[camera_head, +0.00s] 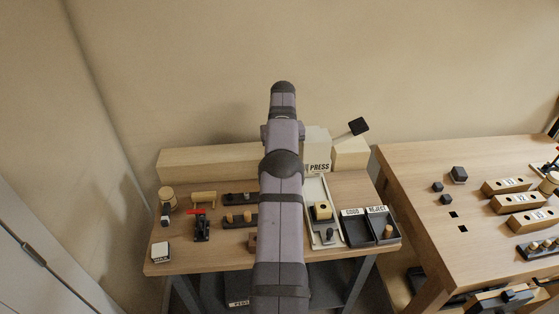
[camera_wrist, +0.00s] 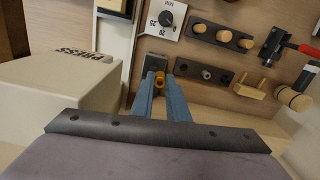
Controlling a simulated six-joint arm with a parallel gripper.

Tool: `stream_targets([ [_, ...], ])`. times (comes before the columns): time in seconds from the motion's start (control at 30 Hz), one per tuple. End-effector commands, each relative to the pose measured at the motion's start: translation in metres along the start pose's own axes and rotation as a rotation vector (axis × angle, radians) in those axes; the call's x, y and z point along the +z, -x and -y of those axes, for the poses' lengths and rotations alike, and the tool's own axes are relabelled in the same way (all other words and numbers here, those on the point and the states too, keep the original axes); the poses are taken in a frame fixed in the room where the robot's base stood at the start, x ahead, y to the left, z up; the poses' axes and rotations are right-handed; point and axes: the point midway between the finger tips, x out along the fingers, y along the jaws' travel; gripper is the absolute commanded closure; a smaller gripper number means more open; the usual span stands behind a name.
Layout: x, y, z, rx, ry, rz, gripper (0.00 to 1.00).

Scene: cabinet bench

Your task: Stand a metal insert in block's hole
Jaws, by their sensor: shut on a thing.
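In the wrist view, my gripper (camera_wrist: 160,82) has two blue fingers shut on a small brass-coloured metal insert (camera_wrist: 160,79). The insert sits between the fingertips, and its lower part is hidden. Just beyond the fingertips is a small greyish block (camera_wrist: 155,62); its hole cannot be made out, and I cannot tell whether the insert touches it. In the head view my arm covers the gripper, the insert and this block.
The cream press (camera_wrist: 70,85) stands close beside the gripper. A dark rail (camera_wrist: 204,73) with holes, a dial box (camera_wrist: 165,19) and a rail with wooden pegs (camera_wrist: 222,38) lie around it. GOOD and REJECT trays (camera_head: 358,231) stand at the right of the bench.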

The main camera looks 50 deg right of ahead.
Motion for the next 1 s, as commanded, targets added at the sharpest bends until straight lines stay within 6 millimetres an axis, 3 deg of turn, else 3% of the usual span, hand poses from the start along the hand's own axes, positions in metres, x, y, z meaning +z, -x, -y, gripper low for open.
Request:
stream_targets([
  [0.57, 0.039, 0.008, -0.027, -0.001, 0.194, 0.002, 1.00],
  [1.0, 0.105, 0.009, -0.098, 0.000, -0.187, 0.000, 1.00],
])
